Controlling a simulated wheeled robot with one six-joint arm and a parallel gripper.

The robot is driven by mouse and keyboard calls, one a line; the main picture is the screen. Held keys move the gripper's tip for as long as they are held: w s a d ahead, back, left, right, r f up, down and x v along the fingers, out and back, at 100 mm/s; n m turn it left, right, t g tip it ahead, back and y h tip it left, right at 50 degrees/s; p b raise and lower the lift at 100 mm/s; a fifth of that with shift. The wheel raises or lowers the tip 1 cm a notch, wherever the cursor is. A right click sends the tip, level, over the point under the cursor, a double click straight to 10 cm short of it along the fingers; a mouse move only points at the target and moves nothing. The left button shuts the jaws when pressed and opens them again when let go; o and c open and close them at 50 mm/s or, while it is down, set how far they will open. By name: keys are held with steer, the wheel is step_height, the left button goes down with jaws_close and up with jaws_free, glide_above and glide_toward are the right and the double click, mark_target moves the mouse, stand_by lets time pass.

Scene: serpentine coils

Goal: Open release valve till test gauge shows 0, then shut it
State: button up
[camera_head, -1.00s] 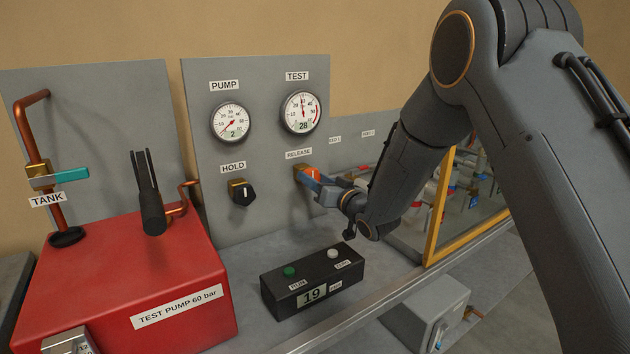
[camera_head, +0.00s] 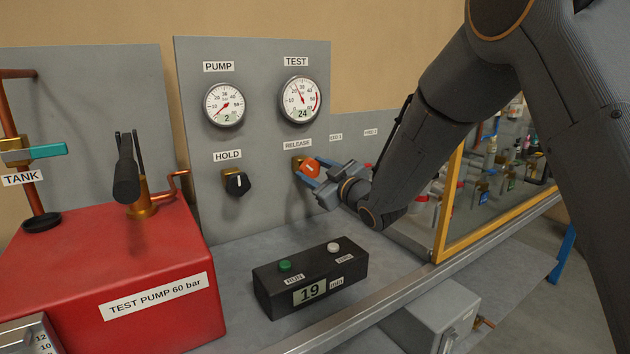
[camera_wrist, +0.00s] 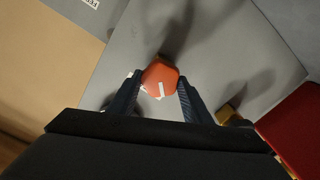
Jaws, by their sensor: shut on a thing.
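The orange release valve knob (camera_head: 310,168) is on the grey panel under the RELEASE label. My gripper (camera_head: 316,175) is shut on it from the front right. In the wrist view the knob (camera_wrist: 160,78) sits between my two fingers, with a white mark on its face. The test gauge (camera_head: 301,99) above reads 24. The pump gauge (camera_head: 224,104) to its left reads 2.
A red test pump (camera_head: 110,270) with a dark upright handle stands at left. A black timer box (camera_head: 310,282) showing 19 sits on the bench below my gripper. A yellow-framed clear guard (camera_head: 447,205) is at right, close to my arm.

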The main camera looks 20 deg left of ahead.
steer(key=shift+n+b, duration=1.1)
steer(key=shift+n, duration=0.4)
steer(key=o, duration=1.1)
steer(key=shift+c, duration=0.2)
steer(key=b+v, duration=0.1)
steer(key=v, duration=0.7)
steer(key=shift+b, duration=0.3)
